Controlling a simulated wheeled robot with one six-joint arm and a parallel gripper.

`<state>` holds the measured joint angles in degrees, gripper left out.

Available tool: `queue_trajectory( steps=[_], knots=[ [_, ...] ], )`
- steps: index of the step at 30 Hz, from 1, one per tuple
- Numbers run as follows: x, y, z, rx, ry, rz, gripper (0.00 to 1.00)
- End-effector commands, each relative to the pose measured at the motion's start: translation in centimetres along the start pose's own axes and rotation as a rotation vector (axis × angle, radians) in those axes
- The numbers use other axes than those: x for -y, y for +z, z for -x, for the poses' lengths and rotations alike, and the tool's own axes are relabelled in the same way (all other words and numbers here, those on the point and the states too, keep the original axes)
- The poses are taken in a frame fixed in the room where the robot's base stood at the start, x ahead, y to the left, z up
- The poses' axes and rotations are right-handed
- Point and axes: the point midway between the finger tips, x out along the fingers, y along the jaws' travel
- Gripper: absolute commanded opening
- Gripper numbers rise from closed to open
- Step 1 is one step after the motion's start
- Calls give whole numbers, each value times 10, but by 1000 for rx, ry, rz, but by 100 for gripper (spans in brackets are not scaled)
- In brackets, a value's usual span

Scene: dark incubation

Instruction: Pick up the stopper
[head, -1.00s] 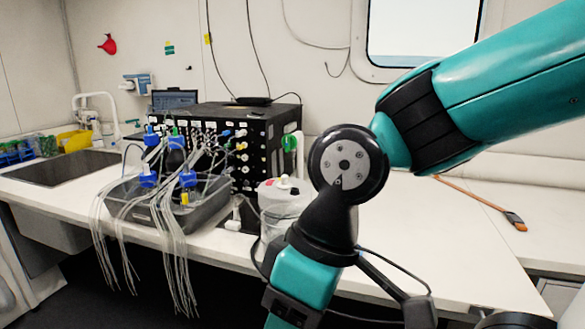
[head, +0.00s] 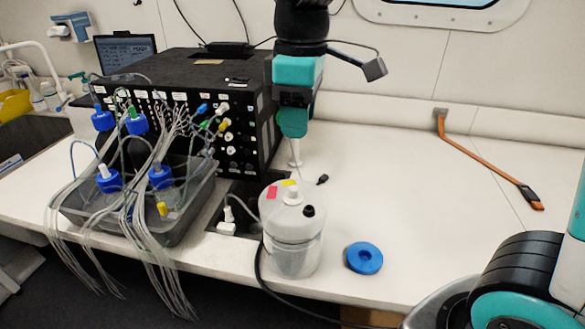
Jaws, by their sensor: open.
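A white-lidded jar (head: 292,242) stands at the bench's front edge in the head view. A small black piece (head: 308,211) sits on the right of its lid, and a white knob stands on the lid's middle. Another small dark knob-like piece (head: 322,179) shows just behind the jar, at its upper right. I cannot tell for sure which of these is the stopper. My gripper (head: 293,126) points down above and behind the jar, in front of the black box's right side. It is open, with nothing seen in it. Its fingertips are hard to make out.
A blue ring (head: 364,258) lies on the bench right of the jar. A grey tray (head: 195,212) with blue-capped bottles and hanging tubes stands left. The black box (head: 185,90) stands behind. An orange-handled tool (head: 485,162) lies at right. The bench between is clear.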

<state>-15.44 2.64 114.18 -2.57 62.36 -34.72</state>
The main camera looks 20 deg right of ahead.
Motion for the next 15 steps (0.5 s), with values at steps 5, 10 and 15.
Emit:
queue_trajectory(
  steps=[5,10,15],
  knots=[
    [-13,-6,3,30,5,27,48],
    [-13,-4,-35,32,3,27,48],
    [-13,-4,-73,31,3,28,48]
  ],
)
